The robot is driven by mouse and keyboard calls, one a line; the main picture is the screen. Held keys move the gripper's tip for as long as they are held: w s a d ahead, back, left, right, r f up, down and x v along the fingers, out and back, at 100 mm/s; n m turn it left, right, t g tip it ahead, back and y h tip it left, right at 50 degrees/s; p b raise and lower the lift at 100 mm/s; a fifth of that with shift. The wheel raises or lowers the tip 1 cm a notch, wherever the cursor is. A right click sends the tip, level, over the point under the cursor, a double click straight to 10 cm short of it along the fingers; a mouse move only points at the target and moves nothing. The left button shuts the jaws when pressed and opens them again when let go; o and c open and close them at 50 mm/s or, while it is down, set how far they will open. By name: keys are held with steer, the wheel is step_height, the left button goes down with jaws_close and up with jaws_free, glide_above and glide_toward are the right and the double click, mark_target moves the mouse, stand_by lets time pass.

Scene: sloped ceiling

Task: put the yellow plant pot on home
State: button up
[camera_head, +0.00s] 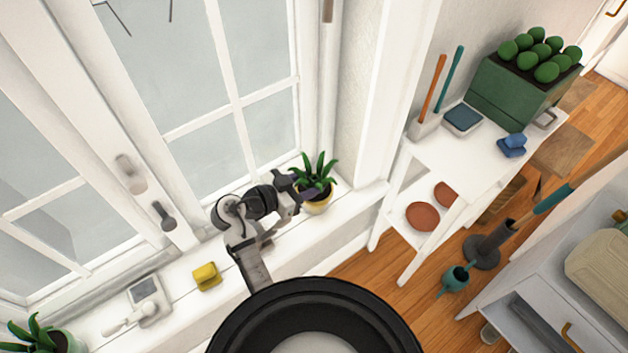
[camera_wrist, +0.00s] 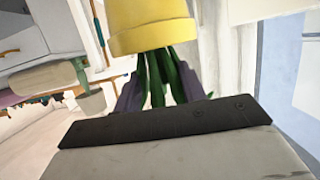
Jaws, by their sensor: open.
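The yellow plant pot (camera_head: 318,206) with a spiky green plant stands upright at the right end of the white windowsill. My gripper (camera_head: 297,187) is at the plant's left side, close to the leaves. In the wrist view the yellow pot (camera_wrist: 152,27) appears upside down at the top. The green leaves (camera_wrist: 165,78) hang between the two purple-grey fingers of my gripper (camera_wrist: 160,88). The fingers are apart and not closed on the pot. Whether they touch the leaves I cannot tell. Nothing marked as home can be made out.
A yellow block (camera_head: 206,277), a grey-white device (camera_head: 147,298) and another potted plant (camera_head: 42,338) stand on the sill to the left. A white shelf (camera_head: 440,155) on the right holds a green planter (camera_head: 505,95). Window handles (camera_head: 164,215) jut out behind the sill.

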steer(key=b+v, duration=0.1)
steer(key=v, duration=0.8)
steer(key=shift+s+a, duration=0.2)
steer(key=shift+a, duration=0.1)
steer(key=shift+r, duration=0.1)
